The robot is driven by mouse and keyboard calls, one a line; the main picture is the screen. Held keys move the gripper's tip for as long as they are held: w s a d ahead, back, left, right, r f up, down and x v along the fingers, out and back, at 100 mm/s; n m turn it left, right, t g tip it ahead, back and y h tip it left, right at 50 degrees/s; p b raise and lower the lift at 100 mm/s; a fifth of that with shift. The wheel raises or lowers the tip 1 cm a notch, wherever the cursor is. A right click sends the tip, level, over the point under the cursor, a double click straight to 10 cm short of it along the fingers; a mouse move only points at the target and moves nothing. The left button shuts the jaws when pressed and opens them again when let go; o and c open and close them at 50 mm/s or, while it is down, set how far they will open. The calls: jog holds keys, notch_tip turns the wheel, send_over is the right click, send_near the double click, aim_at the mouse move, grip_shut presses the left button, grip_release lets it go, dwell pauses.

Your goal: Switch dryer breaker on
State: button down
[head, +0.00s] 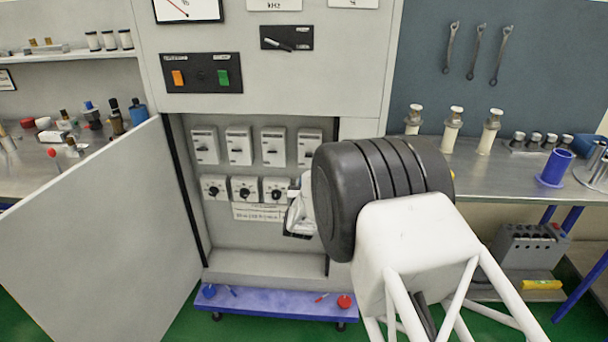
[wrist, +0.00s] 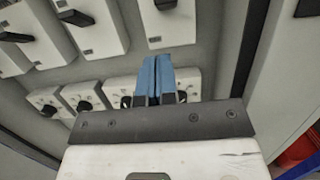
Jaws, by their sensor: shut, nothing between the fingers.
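A row of several white breakers (head: 239,146) with dark levers sits inside the open cabinet. Their labels are too small to read, so I cannot tell which is the dryer breaker. The rightmost breaker (head: 309,146) is partly behind my arm. In the wrist view, breakers line the top, one (wrist: 168,24) just beyond my fingertips with its black lever at the top edge. My gripper (head: 291,192) is in front of the right part of the lower row. Its blue fingers (wrist: 156,62) are together and empty, and hide part of the lower switches.
Below the breakers is a row of rotary switches (head: 246,189) with a label plate (head: 259,212) under it. The open cabinet door (head: 100,225) stands at the left. An orange and green switch panel (head: 201,73) is above the opening. A blue ledge (head: 265,304) lies below.

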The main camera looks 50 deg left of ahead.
jog(key=shift+s+d+f, duration=0.4)
jog(key=shift+s+d, duration=0.15)
jog(key=shift+d, duration=0.05)
dwell(0.3)
